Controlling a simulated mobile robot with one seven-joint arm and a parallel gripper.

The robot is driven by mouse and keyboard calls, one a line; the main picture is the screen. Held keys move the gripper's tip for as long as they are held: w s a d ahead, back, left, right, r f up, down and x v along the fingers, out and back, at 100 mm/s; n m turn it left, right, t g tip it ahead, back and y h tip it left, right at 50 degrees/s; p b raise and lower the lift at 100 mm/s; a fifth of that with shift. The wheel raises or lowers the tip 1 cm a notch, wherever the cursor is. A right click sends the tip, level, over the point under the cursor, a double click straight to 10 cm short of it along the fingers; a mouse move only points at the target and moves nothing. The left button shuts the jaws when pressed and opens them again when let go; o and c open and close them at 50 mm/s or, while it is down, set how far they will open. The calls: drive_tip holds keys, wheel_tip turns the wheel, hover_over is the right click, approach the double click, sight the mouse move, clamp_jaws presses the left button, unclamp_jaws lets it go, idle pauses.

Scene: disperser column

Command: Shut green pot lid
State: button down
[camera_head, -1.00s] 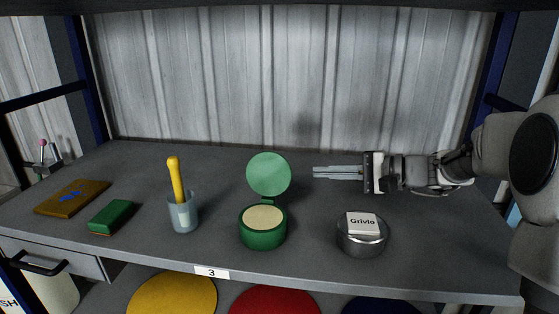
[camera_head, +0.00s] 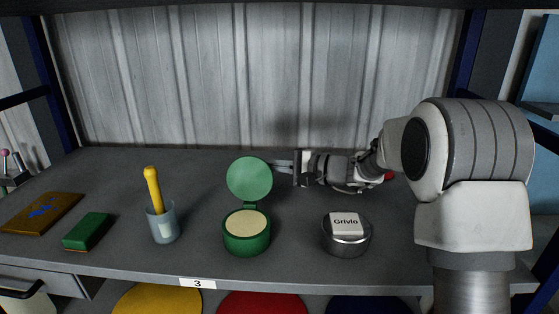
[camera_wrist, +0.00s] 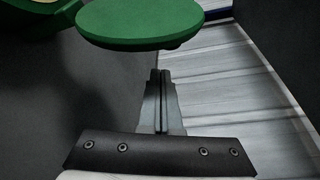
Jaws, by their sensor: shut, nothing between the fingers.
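The green pot (camera_head: 247,236) stands on the grey shelf with a pale filling showing inside. Its green lid (camera_head: 250,178) is open, standing up at the back of the pot on a hinge. In the wrist view the lid (camera_wrist: 140,20) is just ahead of the shut fingers (camera_wrist: 160,82). I cannot tell whether they touch it. Part of the pot (camera_wrist: 35,15) shows at the upper left.
A metal tin (camera_head: 346,243) with a white box labelled Grivlo (camera_head: 346,223) stands right of the pot. A cup (camera_head: 163,226) with a yellow-handled tool (camera_head: 152,188), a green block (camera_head: 88,231) and a brown board (camera_head: 42,213) are left. A corrugated wall (camera_head: 250,80) closes the back.

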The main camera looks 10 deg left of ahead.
sight(251, 177)
drive_tip(key=shift+s+d+r, duration=0.1)
drive_tip(key=shift+s+r, duration=0.2)
drive_tip(key=shift+s, duration=0.4)
drive_tip(key=shift+s+d+r, duration=0.1)
drive_tip(key=shift+s+r, duration=0.2)
drive_tip(key=shift+s, duration=0.4)
drive_tip(key=shift+f+b, duration=0.15)
drive_tip(key=shift+b, duration=0.15)
